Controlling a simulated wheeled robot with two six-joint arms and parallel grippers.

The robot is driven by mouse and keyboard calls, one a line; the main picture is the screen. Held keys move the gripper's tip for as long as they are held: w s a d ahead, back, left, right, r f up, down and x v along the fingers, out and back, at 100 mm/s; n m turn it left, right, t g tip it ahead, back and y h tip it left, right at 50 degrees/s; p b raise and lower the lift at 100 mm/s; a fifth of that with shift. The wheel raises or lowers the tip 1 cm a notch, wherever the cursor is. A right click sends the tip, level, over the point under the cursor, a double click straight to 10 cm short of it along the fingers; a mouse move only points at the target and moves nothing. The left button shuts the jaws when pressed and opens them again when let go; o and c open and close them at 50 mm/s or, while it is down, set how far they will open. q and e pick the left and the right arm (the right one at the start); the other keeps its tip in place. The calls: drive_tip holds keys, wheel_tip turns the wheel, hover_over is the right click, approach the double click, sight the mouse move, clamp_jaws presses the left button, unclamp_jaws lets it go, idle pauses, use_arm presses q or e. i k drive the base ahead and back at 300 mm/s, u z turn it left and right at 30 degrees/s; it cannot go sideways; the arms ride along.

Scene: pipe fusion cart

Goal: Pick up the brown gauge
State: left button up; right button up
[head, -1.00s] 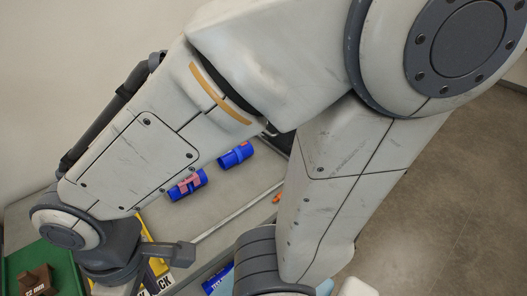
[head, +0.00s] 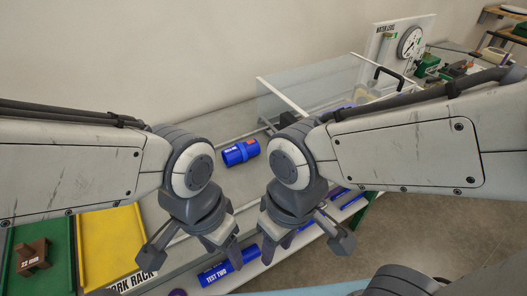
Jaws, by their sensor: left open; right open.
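The brown gauge (head: 33,257), marked "22 MMD", sits on a green tray (head: 58,240) at the lower left of the head view. My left gripper (head: 189,262) is open, pointing down over the cart to the right of the gauge and of the yellow tray. My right gripper (head: 304,240) is open and further right, above the cart's front edge. Both look empty and apart from the gauge.
A yellow tray (head: 112,240) lies beside the green one, by a "WORK RACK" label. Blue cylinders (head: 241,152) lie on the cart, one marked "TEST TWO" (head: 222,271). A clear-walled box (head: 310,88) and a dial gauge (head: 410,42) stand at the back right.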

sight(34, 255)
drive_tip(key=u, duration=1.6)
